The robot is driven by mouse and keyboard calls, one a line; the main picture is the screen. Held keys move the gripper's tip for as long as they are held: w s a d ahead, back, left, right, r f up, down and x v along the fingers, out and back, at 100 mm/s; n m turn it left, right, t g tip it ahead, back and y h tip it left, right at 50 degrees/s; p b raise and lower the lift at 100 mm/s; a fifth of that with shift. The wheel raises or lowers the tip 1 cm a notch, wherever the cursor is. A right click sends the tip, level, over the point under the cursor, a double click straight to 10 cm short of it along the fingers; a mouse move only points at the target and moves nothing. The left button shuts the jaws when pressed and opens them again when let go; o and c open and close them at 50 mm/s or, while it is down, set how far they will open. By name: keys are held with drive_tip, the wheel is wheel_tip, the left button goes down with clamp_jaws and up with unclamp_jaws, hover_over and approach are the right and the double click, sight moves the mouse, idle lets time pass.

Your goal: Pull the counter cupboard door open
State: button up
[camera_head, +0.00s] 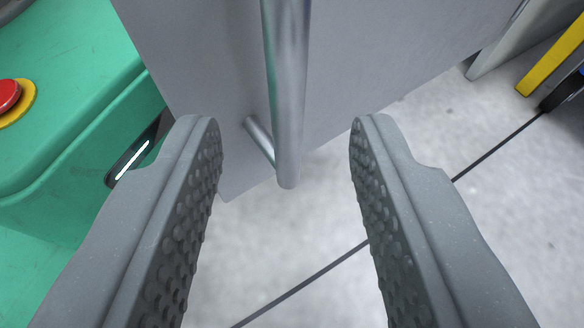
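The cupboard door (400,50) is a plain grey panel across the top of the view. Its lower edge and a lower corner show above the floor. A round metal bar handle (288,80) stands off the door on a short post, and its rounded lower end points down at the picture's middle. My gripper (285,125) is open, with one dimpled grey finger to the left of the handle's lower end and one to the right. Clear gaps show on both sides, and neither finger touches the bar. The handle's upper end and the rest of the door are out of view.
The light grey floor (300,245) is bare below the door, crossed by a thin dark line. At the upper right are a pale upright panel (500,45), a yellow bar (550,65) and a dark rounded part (565,90).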

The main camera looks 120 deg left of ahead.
drive_tip(key=p+v, duration=0.1)
drive_tip(key=v, duration=0.6)
idle(0.4)
